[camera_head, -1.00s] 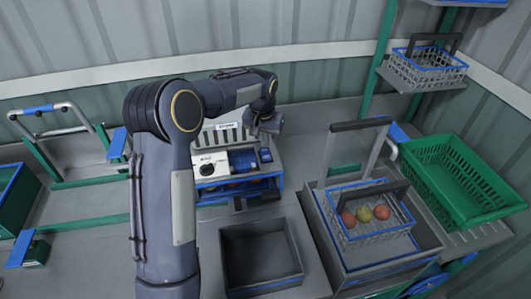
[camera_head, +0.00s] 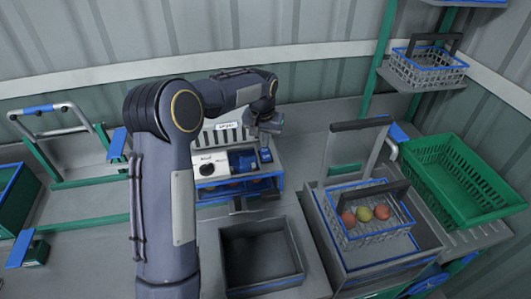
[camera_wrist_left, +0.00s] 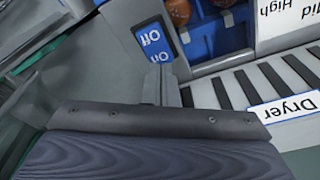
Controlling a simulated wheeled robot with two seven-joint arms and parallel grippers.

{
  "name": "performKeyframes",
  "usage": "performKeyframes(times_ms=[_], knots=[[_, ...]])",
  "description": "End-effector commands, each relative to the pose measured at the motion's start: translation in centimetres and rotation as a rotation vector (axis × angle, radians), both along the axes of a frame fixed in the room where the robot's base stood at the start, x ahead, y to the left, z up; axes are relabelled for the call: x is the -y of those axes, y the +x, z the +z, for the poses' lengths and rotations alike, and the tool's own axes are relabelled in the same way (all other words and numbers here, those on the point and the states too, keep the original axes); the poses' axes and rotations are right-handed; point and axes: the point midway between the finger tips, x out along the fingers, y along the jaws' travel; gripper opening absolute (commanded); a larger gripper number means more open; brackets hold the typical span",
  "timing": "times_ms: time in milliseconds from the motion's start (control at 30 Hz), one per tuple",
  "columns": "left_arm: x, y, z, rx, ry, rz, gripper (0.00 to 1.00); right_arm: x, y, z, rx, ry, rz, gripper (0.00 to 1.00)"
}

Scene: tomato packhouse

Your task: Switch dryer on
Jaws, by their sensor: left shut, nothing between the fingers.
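The dryer (camera_head: 208,184) stands against the back wall, with a slatted top and a white panel with a dark knob. Its label (camera_wrist_left: 284,108) reads "Dryer" in the left wrist view. In the head view, my left gripper (camera_head: 265,143) is over the dryer's right end. My right gripper is out of view.
An empty dark bin (camera_head: 258,285) stands in front of the dryer. To the right, a wire basket (camera_head: 350,232) holds red and yellow-green tomatoes on a grey stand. A green crate (camera_head: 470,205) is at the far right. Another wire basket (camera_head: 425,72) sits on a shelf above.

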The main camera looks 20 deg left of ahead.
Motion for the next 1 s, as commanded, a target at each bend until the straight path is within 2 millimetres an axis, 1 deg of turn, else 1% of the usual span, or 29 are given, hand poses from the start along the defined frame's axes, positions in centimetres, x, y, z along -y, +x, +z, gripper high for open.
performKeyframes(times_ms=[1000], knots=[[0.0,0.0,-1.6,-0.001,0.0,0.0,0.0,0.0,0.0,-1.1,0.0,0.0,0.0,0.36]])
